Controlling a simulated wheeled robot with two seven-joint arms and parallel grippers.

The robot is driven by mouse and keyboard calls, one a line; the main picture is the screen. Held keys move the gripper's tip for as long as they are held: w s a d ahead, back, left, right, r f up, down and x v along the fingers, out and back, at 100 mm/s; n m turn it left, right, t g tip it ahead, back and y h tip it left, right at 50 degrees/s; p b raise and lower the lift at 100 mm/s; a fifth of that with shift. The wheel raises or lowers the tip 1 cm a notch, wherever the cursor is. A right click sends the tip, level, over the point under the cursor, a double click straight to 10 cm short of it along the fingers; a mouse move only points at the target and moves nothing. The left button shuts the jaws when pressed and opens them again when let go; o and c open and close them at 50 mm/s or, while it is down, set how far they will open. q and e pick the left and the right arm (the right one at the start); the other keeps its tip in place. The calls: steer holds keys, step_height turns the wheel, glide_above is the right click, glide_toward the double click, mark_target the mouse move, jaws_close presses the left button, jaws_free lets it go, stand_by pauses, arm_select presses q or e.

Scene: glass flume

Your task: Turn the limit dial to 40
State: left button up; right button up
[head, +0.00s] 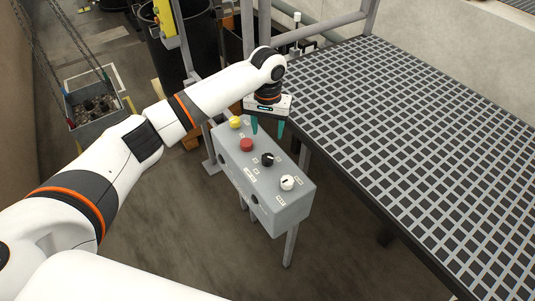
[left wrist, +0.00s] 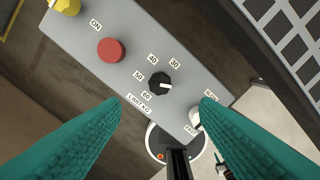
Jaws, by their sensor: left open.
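The limit dial (head: 267,159) is a black round knob on the sloped top of a grey control box (head: 236,180). In the left wrist view the dial (left wrist: 158,82) has a white pointer mark aimed right and slightly down. The labels 30, 40 (left wrist: 152,57), 50 and 60 curve around its upper and left sides, so the pointer is away from 40. My left gripper (head: 267,127) is open and empty, with its teal fingers pointing down above the box. In the wrist view its fingertips (left wrist: 160,108) lie either side of the dial, apart from it.
A red button (head: 246,145) and a yellow knob (head: 235,122) sit left of the dial. A white knob (head: 287,182) sits on its other side, partly hidden by a finger in the wrist view. A grating platform (head: 400,110) borders the box on the right.

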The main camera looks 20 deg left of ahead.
mark_target(268, 157)
arm_select(q)
step_height(268, 157, down, 12)
steer(key=shift+r+p, duration=0.15)
steer(key=shift+p, duration=0.85)
steer(key=c, duration=1)
